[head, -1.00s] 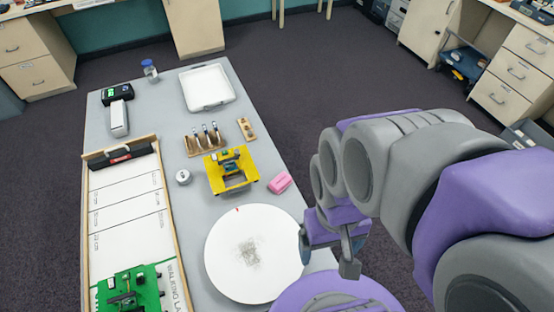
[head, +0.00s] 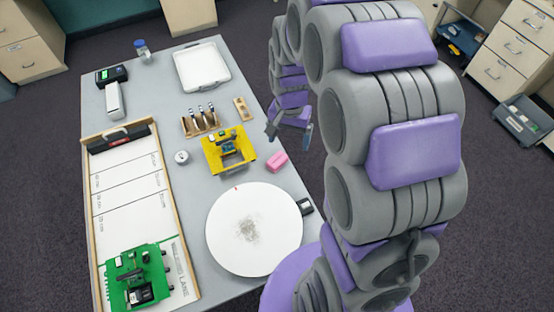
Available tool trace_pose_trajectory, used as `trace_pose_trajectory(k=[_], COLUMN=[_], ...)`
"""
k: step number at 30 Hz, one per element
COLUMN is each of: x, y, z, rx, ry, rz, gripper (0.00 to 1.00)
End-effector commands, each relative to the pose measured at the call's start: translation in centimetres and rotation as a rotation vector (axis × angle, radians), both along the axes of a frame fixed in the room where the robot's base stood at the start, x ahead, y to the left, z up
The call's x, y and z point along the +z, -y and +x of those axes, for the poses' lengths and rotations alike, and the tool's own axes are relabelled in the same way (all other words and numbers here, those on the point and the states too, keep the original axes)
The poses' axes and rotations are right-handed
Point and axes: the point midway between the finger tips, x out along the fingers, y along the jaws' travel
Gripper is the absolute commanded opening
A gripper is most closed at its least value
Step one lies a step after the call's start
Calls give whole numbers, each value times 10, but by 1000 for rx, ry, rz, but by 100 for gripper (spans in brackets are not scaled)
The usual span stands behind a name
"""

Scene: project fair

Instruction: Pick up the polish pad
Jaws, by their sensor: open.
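A small pink block (head: 277,162), which looks like the polish pad, lies on the grey table (head: 190,215) near its right edge.
A yellow stand (head: 228,152) is close left of the pad. A white disc (head: 254,230) lies in front, with a small dark box (head: 305,206) beside it. A wooden rack (head: 200,121) and white tray (head: 202,66) are farther back.

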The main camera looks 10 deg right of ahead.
Motion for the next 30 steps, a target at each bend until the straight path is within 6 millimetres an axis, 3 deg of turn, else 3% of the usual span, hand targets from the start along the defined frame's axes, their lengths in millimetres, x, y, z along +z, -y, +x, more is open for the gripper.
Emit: trace_pose_trajectory(k=[3, 15, 21, 30], x=[-23, -119, -160, -183], y=[0, 0, 1, 1], z=[32, 115, 137, 145], rx=[-73, -320, -412, -448], ry=[9, 50, 65, 75], rz=[-5, -16, -19, -18], gripper=[89, 89, 89, 89])
